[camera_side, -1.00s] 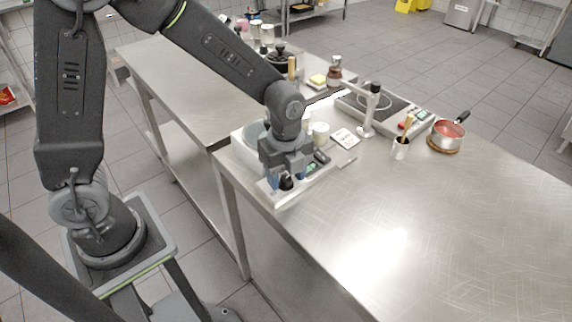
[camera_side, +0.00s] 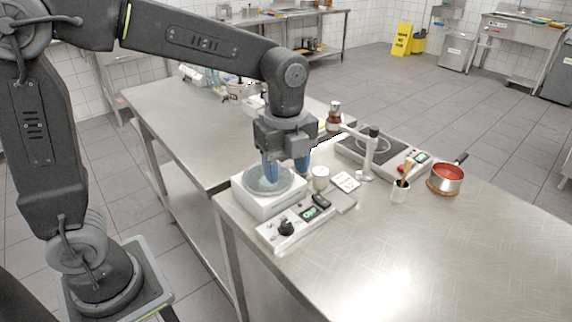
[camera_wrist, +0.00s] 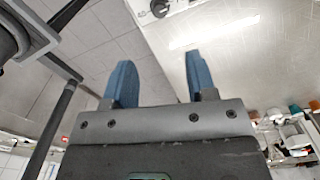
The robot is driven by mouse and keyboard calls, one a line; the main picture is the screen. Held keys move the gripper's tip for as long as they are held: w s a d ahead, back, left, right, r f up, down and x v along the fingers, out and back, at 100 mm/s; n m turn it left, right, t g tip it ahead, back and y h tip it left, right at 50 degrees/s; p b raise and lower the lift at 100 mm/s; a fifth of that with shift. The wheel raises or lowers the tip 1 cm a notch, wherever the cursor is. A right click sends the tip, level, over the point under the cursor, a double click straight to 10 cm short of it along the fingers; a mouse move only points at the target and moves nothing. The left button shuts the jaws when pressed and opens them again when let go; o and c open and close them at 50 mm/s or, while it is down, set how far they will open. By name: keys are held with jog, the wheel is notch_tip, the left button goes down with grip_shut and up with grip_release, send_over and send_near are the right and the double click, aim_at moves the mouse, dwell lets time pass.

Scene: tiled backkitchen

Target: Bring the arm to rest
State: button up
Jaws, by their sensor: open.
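My gripper (camera_side: 286,168) is open, with its two blue fingers pointing down. In the side view it hangs over the white box-shaped device with a round bowl-like top (camera_side: 268,188) at the near left corner of the steel counter. I cannot tell from this view how far above the device it is. In the wrist view the two blue fingers (camera_wrist: 158,84) stand apart with nothing between them.
A control panel with a black knob (camera_side: 290,226) lies in front of the device. The counter's right front (camera_side: 460,250) is clear.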

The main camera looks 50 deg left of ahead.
jog(key=s+a+r+n+t, duration=0.1)
jog(key=s+a+n+t, duration=0.1)
jog(key=s+n, duration=0.5)
jog(key=s+a+r+n+t, duration=0.2)
jog(key=s+n, duration=0.5)
jog(key=n, duration=0.6)
jog(key=shift+a+t, duration=0.8)
jog(key=shift+a, duration=0.35)
